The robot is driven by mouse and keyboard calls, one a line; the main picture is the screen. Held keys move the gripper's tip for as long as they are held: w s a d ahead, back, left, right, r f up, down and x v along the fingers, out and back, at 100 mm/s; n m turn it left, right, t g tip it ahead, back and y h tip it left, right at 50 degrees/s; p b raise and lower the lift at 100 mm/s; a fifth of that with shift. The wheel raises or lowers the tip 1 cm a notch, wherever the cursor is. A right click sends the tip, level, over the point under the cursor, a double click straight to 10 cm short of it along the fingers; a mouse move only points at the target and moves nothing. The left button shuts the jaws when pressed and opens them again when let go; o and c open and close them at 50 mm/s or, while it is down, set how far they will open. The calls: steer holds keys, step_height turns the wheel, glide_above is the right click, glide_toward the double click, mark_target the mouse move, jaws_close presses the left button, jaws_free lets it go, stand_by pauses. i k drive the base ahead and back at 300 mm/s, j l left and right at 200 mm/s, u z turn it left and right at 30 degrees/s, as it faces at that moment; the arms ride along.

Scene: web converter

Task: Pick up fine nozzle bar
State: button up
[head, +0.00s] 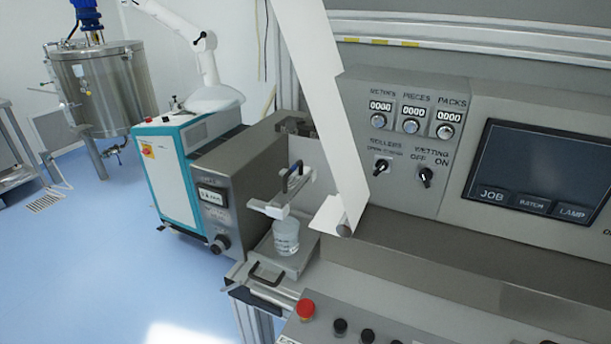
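My gripper does not show in this view. Two bar-like parts with dark handles show, and I cannot tell which is the fine nozzle bar. One is a pale bar with an upright dark handle (292,177), seated above a clear jar (286,236) in the bay of the grey unit. The other is a pale bar with a dark loop handle (266,275), lying at the front left edge of the machine, below the jar. No label is readable on either bar.
A white sloping sheet (328,100) hangs just right of the bay. The grey unit with a small display (212,196) stands left of it. A red button (305,309) sits near the lower bar. The control panel (405,150) is at right. Blue floor (100,270) at left is clear.

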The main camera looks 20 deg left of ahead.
mark_target(289, 190)
steer(key=j+u, duration=0.15)
steer(key=j, duration=0.85)
steer(key=i+j+u, duration=0.15)
steer(key=j, duration=0.8)
